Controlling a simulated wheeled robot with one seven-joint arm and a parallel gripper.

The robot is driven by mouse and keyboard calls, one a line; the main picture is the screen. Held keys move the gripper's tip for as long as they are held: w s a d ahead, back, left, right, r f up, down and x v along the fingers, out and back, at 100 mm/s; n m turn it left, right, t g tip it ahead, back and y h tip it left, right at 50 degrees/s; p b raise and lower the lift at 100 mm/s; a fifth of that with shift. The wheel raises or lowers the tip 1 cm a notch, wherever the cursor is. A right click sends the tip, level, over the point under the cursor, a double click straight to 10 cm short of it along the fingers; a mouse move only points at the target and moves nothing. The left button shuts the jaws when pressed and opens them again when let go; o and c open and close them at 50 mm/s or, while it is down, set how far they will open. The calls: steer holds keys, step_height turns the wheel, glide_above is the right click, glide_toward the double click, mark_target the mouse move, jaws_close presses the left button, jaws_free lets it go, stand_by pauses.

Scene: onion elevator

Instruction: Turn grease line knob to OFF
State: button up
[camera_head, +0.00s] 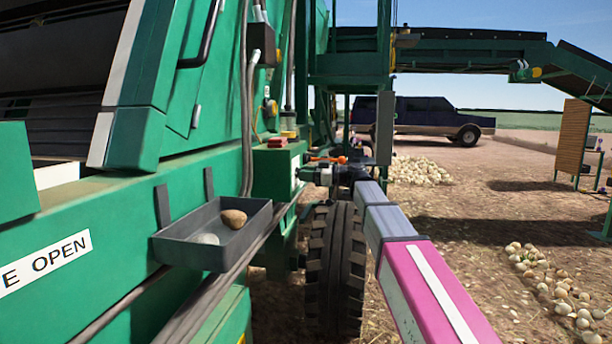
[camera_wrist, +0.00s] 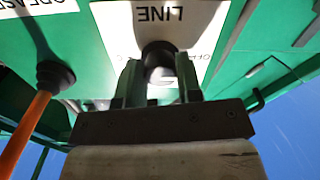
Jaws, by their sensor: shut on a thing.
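A dark round knob (camera_wrist: 159,50) sits on a white label plate (camera_wrist: 115,22) on a green panel in the wrist view. The plate reads "LINE" upside down, with a partly hidden "OFF" at its right side. My gripper (camera_wrist: 158,78) is shut on the knob, one finger on each side of it. Where the knob's pointer stands is not visible. In the head view my gripper (camera_head: 308,175) reaches the side of a green box (camera_head: 275,172), and the knob cannot be made out there.
An orange lever (camera_wrist: 27,130) with a black base stands left of my gripper in the wrist view. It also shows just above my gripper in the head view (camera_head: 330,159). A grey tray (camera_head: 190,250) with two roundish objects and a large tyre (camera_head: 335,265) are close by.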

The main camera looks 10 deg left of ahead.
steer(key=shift+f+n, duration=0.1)
steer(key=shift+n, duration=0.5)
steer(key=shift+s, duration=0.1)
steer(key=o, duration=0.9)
steer(key=shift+o, duration=0.2)
steer(key=shift+d, duration=0.1)
steer(key=d, duration=1)
steer(key=shift+s+d, duration=0.15)
steer(key=shift+d, duration=0.2)
